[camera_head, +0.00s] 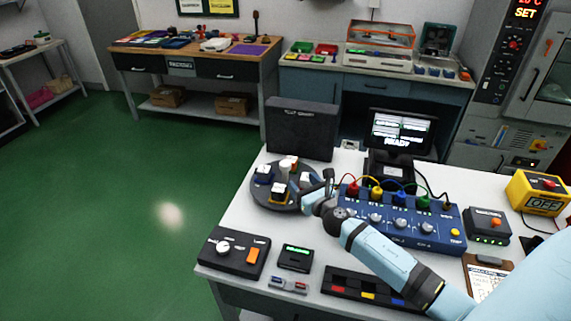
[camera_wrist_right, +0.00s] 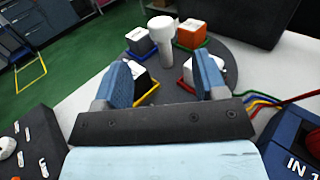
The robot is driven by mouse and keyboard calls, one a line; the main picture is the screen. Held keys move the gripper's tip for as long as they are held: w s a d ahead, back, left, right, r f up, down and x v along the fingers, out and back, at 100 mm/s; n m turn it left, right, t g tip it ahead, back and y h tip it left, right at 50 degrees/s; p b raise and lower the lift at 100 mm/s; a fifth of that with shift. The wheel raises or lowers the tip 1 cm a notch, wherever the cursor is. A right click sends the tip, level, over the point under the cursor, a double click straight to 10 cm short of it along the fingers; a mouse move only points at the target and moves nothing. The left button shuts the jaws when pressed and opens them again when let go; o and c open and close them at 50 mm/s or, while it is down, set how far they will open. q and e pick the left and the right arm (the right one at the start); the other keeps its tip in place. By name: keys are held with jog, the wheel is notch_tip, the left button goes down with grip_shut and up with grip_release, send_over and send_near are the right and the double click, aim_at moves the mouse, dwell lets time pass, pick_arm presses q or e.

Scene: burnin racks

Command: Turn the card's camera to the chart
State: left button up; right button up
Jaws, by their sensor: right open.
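A dark round turntable (camera_head: 257,191) stands at the left of the white bench, with a white centre post (camera_head: 284,171) and small cubes around it in coloured frames. My right gripper (camera_head: 311,187) is low over its near right side. In the wrist view, the open fingers (camera_wrist_right: 164,76) straddle the area of a dark, white-topped cube (camera_wrist_right: 145,84) in a yellow frame; contact cannot be told. An orange cube (camera_wrist_right: 192,35) and a grey cube (camera_wrist_right: 140,41) sit farther back. I cannot identify which is the camera, nor a chart. My left gripper is out of view.
A black upright panel (camera_head: 301,130) stands behind the turntable. A blue box with coloured cables (camera_head: 400,224) is to the right, under my arm. A knob box (camera_head: 233,252) and a small display (camera_head: 295,258) are in front. A lit screen (camera_head: 401,132) stands behind.

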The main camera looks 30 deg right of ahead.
aim_at(288, 168)
jog(key=w, duration=0.7)
jog(key=w+d, duration=0.1)
jog(key=w, duration=0.2)
jog(key=shift+w, duration=0.35)
jog(key=shift+a, duration=0.1)
grip_shut()
jog(key=shift+m+h, duration=0.3)
jog(key=shift+h, duration=0.2)
